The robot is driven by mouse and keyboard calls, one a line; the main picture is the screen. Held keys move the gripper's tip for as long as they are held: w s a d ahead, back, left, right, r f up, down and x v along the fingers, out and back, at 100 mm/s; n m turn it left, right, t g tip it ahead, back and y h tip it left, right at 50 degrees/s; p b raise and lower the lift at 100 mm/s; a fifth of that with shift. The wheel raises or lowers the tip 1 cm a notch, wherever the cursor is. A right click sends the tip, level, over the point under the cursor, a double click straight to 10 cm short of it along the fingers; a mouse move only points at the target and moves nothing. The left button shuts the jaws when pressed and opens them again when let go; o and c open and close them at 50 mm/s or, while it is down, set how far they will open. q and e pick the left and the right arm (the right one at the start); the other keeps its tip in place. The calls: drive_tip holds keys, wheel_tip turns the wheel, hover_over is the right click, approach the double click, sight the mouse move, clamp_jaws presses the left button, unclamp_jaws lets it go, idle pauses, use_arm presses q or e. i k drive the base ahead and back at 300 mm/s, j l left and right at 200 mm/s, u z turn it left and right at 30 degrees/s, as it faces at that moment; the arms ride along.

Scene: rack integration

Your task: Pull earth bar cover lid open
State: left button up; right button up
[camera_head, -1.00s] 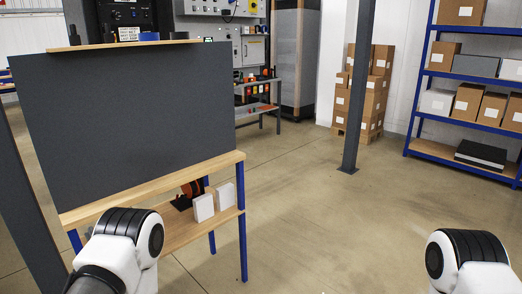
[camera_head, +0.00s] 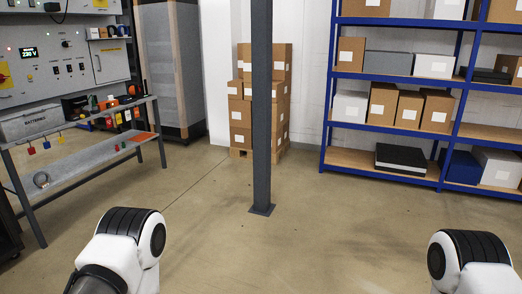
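No earth bar or cover lid can be made out in the head view. A grey electrical panel (camera_head: 88,62) with a lit display, knobs and small lights stands at the upper left. My two arms show at the bottom edge, at lower left and lower right, as white and black links. Neither gripper is in the picture.
A grey workbench (camera_head: 95,163) with tools and padlocks stands at the left. A dark post (camera_head: 262,120) rises ahead, with stacked cartons (camera_head: 240,115) on a pallet behind it. Blue shelving (camera_head: 400,179) with boxes fills the right. The middle floor is clear.

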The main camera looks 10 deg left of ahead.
sight(77, 100)
drive_tip(key=i+u, duration=0.2)
drive_tip(key=i, duration=0.35)
drive_tip(key=i+l+u, duration=0.15)
drive_tip(key=i, duration=0.4)
drive_tip(key=i+l+u, duration=0.2)
drive_tip(key=i, duration=0.3)
drive_tip(key=i+j+u, duration=0.4)
drive_tip(key=i, duration=0.55)
drive_tip(key=i+u, duration=0.35)
drive_tip(key=i, duration=0.65)
drive_tip(key=i+l+u, duration=0.15)
drive_tip(key=i+u, duration=0.25)
drive_tip(key=i, duration=0.55)
